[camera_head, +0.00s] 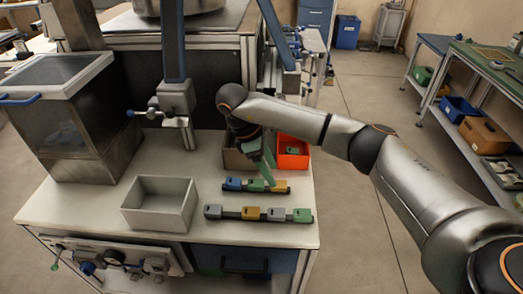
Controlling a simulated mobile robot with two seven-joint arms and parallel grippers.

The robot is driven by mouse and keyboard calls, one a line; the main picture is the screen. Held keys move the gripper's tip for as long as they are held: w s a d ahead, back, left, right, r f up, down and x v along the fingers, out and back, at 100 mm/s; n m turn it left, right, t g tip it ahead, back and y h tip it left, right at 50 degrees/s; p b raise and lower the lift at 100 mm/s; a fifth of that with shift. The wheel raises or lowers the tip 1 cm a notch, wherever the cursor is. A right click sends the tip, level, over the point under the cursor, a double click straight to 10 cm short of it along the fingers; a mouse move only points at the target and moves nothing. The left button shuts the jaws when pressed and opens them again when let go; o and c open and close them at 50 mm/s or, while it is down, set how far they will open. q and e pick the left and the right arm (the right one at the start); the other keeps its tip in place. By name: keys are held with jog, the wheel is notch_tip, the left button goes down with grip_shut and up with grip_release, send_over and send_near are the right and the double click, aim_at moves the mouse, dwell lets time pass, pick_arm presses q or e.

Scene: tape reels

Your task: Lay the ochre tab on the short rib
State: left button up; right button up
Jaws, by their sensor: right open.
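The short rib (245,187) is a dark bar at the back of the white bench. It carries a blue tab (233,184), a green tab (256,185) and an ochre tab (280,187) at its right end. The longer rib (231,214) lies in front, with a grey tab (213,212), another ochre tab (250,213), a second grey tab (277,214) and a green one (302,215). My right gripper (267,178) is open, its greenish fingers pointing down just above the short rib, partly in front of its green and ochre tabs. My left gripper is out of view.
An orange bin (305,160) with a green piece inside stands behind the short rib. A brownish box (232,158) is partly hidden by my right gripper. An empty grey box (152,215) stands at left. A blue-grey post (172,45) rises behind.

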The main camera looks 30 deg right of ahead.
jog(key=v, duration=0.8)
jog(key=shift+r, duration=0.1)
